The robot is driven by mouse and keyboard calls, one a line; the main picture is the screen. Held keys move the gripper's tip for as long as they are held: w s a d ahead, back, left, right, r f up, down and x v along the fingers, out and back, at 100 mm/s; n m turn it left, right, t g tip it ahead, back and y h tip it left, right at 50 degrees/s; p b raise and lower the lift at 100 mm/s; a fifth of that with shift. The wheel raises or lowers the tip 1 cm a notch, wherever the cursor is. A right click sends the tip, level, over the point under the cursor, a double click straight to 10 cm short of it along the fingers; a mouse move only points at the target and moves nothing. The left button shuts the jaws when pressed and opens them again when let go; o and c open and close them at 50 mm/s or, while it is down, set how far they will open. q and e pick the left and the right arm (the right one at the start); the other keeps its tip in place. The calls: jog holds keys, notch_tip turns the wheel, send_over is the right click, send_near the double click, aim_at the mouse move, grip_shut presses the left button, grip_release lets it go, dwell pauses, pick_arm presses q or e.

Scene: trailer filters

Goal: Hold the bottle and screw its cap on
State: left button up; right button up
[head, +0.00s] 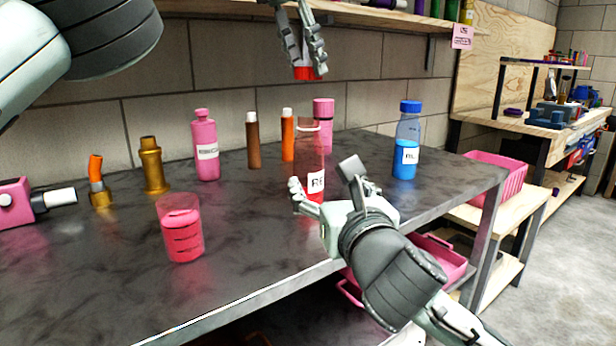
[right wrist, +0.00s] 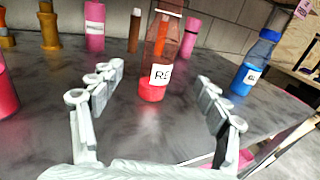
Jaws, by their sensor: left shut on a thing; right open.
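The clear bottle (head: 309,150) with red liquid and a white "RE" label stands upright on the dark bench, its top uncapped. It also shows in the right wrist view (right wrist: 153,92). My right gripper (head: 325,178) is open, its fingers spread to either side of the bottle; in the right wrist view there is a gap between each finger and the bottle. My left gripper (head: 306,62) is at the top of the head view, shut on a red cap (head: 307,73), held well above the bottle. The fingers hide part of the cap.
A blue-capped bottle (head: 406,145) stands to the right, and pink bottles (head: 206,150) (head: 323,112) stand behind. A beaker of pink liquid (head: 181,228) is at the front left. Brown (head: 253,142) and orange (head: 288,138) tubes stand near the wall. A shelf (head: 380,15) runs above.

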aim_at(312, 166)
jog(key=x, duration=1.2)
jog(key=shift+w, duration=0.1)
jog(key=shift+c, duration=0.2)
grip_shut()
